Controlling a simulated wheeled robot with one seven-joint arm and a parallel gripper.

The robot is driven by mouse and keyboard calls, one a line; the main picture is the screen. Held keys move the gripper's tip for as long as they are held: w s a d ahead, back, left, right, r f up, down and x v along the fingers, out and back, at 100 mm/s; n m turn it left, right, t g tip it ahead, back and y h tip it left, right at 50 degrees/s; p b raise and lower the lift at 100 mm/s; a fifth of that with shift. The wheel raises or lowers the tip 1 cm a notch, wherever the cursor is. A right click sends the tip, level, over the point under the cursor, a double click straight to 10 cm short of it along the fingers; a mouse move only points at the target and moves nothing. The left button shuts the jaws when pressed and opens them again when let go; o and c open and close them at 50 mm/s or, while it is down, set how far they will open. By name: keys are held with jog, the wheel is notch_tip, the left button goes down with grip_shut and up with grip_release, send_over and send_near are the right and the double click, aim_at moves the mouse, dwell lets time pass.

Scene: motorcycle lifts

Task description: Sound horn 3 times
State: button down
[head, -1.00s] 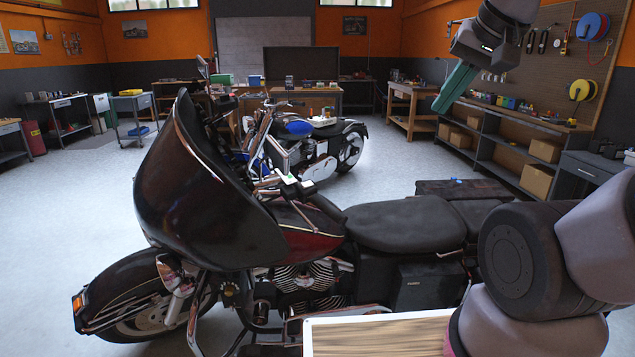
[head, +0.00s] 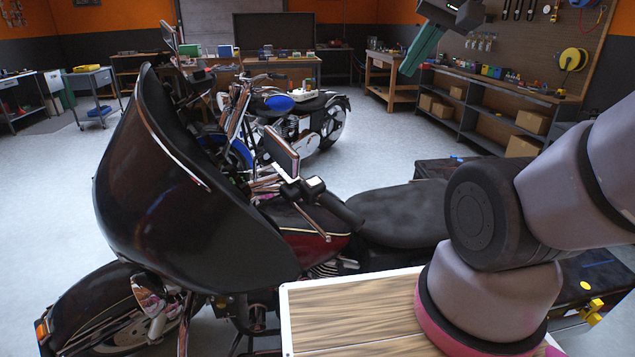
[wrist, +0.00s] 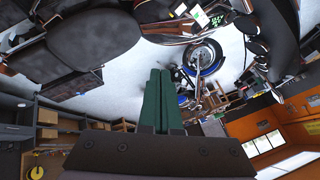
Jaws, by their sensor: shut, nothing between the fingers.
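A dark red and black motorcycle (head: 390,218) with a large front fairing (head: 185,190) stands right in front of me in the head view. The horn control itself is too small to make out. My gripper (head: 412,62) has green fingers. It is shut and empty, raised in the air to the right, well apart from the handlebar. In the wrist view my gripper (wrist: 160,78) points toward the floor area, with the motorcycle's seat (wrist: 75,45) and handlebar (wrist: 190,22) near the top.
A second motorcycle with a blue tank (head: 280,103) stands behind the first. A shelf unit with cardboard boxes (head: 533,121) lines the right wall. A wood-topped surface (head: 350,310) sits low in front, by my arm. Grey floor (head: 390,160) is open between the motorcycles and shelves.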

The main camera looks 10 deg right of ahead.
jog(key=w+a+f+m+g+y, duration=0.2)
jog(key=w+f+m+g+y, duration=0.25)
jog(key=w+f, duration=0.2)
jog(key=w+a+f+m+g+y, duration=0.35)
jog(key=w+f+m, duration=0.25)
jog(key=f, duration=0.2)
jog(key=w+d+f+m+t+y, duration=0.2)
jog(key=w+f+m, duration=0.4)
jog(key=f, duration=0.3)
jog(key=w+d+f+m+t+y, duration=0.3)
jog(key=w+f+m+y, duration=0.2)
jog(key=f+m, duration=0.2)
jog(key=shift+w+d+f, duration=0.2)
jog(key=shift+w+f, duration=0.2)
jog(key=shift+f, duration=0.5)
jog(key=s+a+f, duration=0.1)
jog(key=s+a, duration=0.3)
jog(key=a, duration=0.3)
jog(key=shift+s+a, duration=0.25)
jog(key=shift+s+a, duration=0.1)
jog(key=shift+a, duration=0.05)
